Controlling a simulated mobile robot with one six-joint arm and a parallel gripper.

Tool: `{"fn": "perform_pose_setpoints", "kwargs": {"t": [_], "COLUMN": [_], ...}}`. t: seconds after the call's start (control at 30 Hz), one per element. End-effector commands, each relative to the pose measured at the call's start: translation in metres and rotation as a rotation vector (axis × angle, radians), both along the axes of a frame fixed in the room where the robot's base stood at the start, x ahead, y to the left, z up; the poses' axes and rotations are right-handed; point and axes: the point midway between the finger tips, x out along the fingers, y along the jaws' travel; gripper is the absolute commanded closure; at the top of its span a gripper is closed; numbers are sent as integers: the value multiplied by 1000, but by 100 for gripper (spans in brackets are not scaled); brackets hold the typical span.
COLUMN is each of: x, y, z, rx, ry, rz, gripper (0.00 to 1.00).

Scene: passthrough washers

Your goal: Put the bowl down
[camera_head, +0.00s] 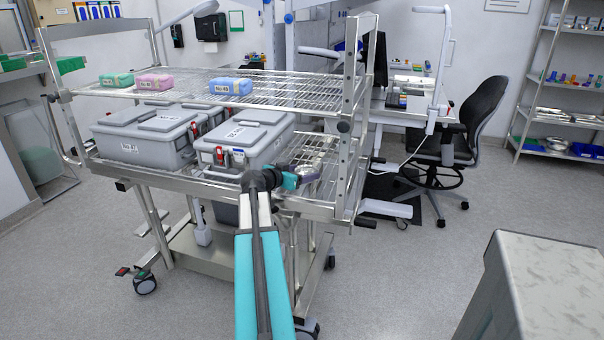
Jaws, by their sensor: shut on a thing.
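My gripper (309,174) is over the right end of the cart's lower shelf, just right of a grey lidded case. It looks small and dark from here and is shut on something. A shiny metal shape, apparently the bowl (316,161), shows at and just beyond the fingertips. Its rim and outline blend with the wire shelf behind it. I cannot tell whether its underside touches the shelf.
The steel cart (205,184) holds grey cases (147,140) and (240,145) on its lower shelf. Small green, pink and blue packs (231,87) lie on the upper wire shelf (285,85), above my gripper. A cart post (349,150) stands to the right.

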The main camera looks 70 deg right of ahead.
Motion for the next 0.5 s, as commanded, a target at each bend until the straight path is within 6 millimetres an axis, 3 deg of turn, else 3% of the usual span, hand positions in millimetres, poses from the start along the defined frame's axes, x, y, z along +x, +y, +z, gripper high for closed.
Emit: {"fn": "perform_pose_setpoints", "kwargs": {"t": [0.5], "x": [0], "y": [0], "z": [-6], "rx": [-1], "ry": [-1], "rz": [0], "gripper": [54]}}
